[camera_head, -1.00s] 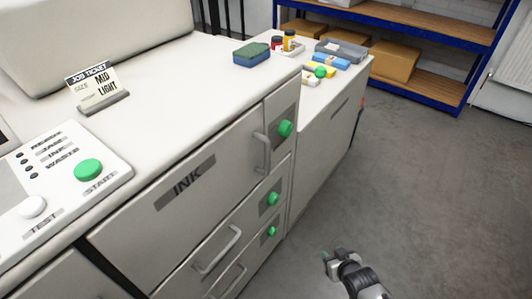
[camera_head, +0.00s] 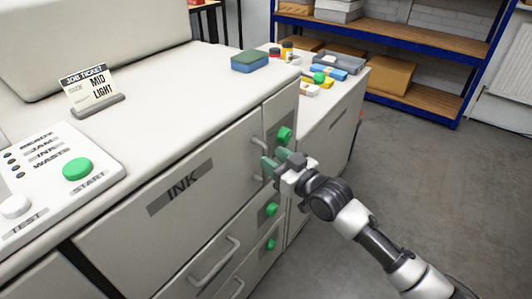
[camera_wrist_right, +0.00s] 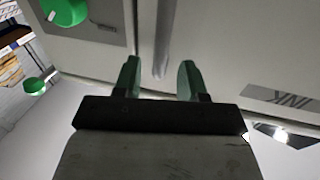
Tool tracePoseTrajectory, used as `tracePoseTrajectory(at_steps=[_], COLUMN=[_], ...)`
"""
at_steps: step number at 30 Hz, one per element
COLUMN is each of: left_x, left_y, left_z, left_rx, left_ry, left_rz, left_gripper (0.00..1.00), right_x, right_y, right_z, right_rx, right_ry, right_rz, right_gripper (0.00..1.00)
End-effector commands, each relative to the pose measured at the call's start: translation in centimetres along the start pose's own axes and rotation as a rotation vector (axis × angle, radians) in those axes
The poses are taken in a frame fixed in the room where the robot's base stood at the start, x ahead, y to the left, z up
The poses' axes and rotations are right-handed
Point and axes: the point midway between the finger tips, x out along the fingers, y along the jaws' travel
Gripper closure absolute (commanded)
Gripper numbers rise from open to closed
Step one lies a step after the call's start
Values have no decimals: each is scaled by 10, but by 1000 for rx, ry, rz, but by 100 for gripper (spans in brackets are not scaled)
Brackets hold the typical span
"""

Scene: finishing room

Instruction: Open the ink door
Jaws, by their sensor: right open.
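The ink door (camera_head: 220,150) is a pale front panel with a grey INK label (camera_head: 180,188), and it looks closed. Its upright bar handle (camera_head: 257,143) is near the door's right edge, partly hidden by my right gripper. My right gripper (camera_head: 268,164) is at the handle with its green fingertips toward the door. In the right wrist view the gripper (camera_wrist_right: 160,78) is open, and the handle (camera_wrist_right: 163,40) lines up with the gap between the fingers. I cannot tell whether the fingers touch it. My left gripper is not in view.
A green knob (camera_head: 284,134) sits right of the handle. Drawers with handles (camera_head: 215,262) and green knobs lie below. A job ticket stand (camera_head: 97,104) and a sponge (camera_head: 250,60) are on top. Open floor (camera_head: 430,180) lies to the right.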

Motion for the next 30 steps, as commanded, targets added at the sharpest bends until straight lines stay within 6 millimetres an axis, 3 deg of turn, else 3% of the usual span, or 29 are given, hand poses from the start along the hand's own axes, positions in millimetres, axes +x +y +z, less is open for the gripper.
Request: tracePoseTrajectory(at_steps=[6,17,25,30], left_x=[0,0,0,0], left_y=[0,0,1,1], left_z=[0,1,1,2], left_rx=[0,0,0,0], left_ry=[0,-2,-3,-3], left_rz=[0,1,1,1], left_gripper=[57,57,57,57], right_x=[28,34,33,33], right_y=[0,0,0,0], right_z=[0,0,0,0], right_rx=[1,0,0,1], right_ry=[0,0,0,0], right_rz=[0,0,1,1], right_gripper=[59,59,97,100])
